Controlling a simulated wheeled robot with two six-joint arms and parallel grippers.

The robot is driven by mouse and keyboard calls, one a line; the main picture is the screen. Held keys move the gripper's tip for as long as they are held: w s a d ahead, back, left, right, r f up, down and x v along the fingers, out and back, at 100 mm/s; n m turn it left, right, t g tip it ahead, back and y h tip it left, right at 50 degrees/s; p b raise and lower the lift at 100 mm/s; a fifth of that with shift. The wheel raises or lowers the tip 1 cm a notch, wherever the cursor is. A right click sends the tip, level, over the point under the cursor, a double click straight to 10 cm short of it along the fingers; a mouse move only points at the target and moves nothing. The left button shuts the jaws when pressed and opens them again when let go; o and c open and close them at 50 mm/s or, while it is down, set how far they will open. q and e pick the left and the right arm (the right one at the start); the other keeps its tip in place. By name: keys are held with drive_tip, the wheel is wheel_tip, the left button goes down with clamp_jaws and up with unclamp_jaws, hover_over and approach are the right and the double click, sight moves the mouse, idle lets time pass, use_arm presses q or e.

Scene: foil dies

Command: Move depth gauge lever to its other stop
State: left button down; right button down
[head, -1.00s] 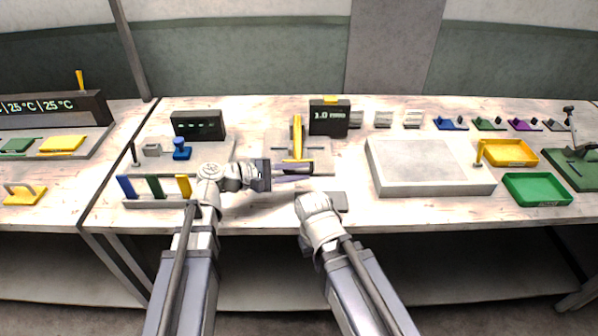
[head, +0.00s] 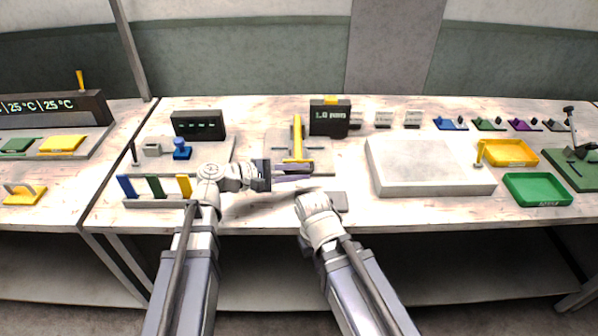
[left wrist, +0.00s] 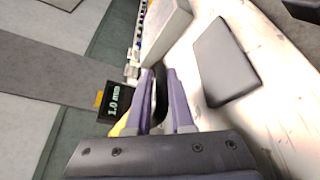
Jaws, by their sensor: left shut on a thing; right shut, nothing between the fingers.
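The depth gauge has a grey base (head: 322,158), an upright yellow post with a yellow crosspiece (head: 297,135) and a black display reading 1.0 mm (head: 329,117). The display (left wrist: 117,101) also shows in the left wrist view. My left gripper (head: 306,178) is at the front of the gauge base, just below the yellow crosspiece. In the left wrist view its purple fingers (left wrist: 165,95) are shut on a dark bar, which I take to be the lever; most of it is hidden. My right arm ends low at the front edge, its fingers hidden behind its wrist.
A pale grey block (head: 430,165) stands farther right, with yellow (head: 508,152) and green (head: 537,188) trays beyond. A rack with blue, green and yellow tabs (head: 155,203) stands left of my left wrist.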

use_arm(q)
drive_tip(key=shift+s+d, duration=0.15)
drive_tip(key=shift+s, duration=0.05)
drive_tip(key=shift+w+r+p, duration=0.1)
drive_tip(key=shift+r+p, duration=0.7)
drive_tip(key=shift+p, duration=0.3)
drive_tip(key=w+r+n+g+y+p, duration=0.1)
drive_tip(key=w+r+n+g+p, duration=0.15)
drive_tip(key=r+p, duration=0.6)
drive_tip(key=w+r+n+g+p, duration=0.1)
drive_tip(key=w+r+n+p, duration=0.2)
drive_tip(key=r+p, duration=0.55)
drive_tip(key=w+r+p, duration=0.3)
drive_tip(key=w+p, duration=0.2)
drive_tip(key=w, duration=0.3)
drive_tip(key=w+r+n+g+p, duration=0.1)
drive_tip(key=w+r+p, duration=0.2)
drive_tip(key=w+p, duration=0.2)
drive_tip(key=shift+w+r, duration=0.25)
drive_tip(key=shift+w, duration=1.25)
drive_tip(key=shift+n+g, duration=0.25)
